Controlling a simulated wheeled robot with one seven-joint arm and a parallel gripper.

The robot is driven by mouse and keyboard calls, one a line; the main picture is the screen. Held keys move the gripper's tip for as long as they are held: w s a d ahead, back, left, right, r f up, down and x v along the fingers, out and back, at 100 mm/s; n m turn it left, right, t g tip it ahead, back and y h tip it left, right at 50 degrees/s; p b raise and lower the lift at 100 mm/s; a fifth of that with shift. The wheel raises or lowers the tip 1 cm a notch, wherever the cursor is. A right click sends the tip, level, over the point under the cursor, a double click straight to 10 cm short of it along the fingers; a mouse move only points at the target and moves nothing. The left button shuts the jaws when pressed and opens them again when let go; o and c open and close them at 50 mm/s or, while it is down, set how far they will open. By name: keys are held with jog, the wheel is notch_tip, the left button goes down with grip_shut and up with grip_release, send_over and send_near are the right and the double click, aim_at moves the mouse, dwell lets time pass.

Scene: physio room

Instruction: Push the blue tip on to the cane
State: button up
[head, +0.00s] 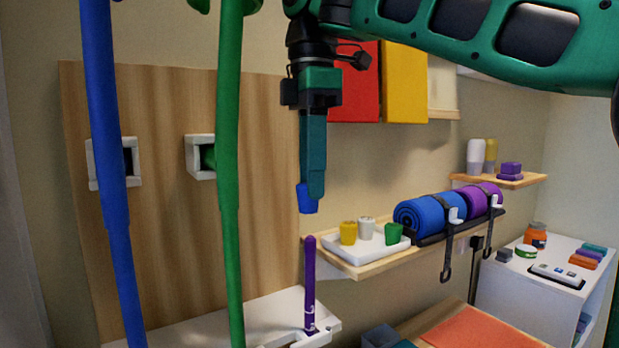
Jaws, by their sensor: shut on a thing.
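My gripper (312,194) points down and is shut on the blue tip (307,203), a small blue cup shape. The purple cane (310,280) stands upright below it in a white holder (318,338) at the end of a white shelf. The tip is above the cane's top end, with a visible gap between them. In this view the tip and the cane top nearly line up sideways. Whether they line up in depth cannot be told. The far finger is partly hidden.
A white tray (350,252) with yellow, white and green tips stands on a wooden shelf (360,268) to the right, beside rolled mats (432,216). Blue (108,180) and green (229,180) poles stand at the left, before a wooden panel (165,230). Red and yellow cabinets (404,85) hang behind my arm.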

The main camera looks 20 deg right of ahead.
jog(key=shift+w+d+r, duration=0.15)
jog(key=shift+r, duration=0.5)
jog(key=shift+w+d+r, duration=0.1)
jog(key=shift+r, duration=0.5)
jog(key=shift+f, duration=3)
jog(key=shift+s+f, duration=0.1)
jog(key=shift+f, duration=1.85)
jog(key=o, duration=1.7)
jog(key=shift+r, duration=4.05)
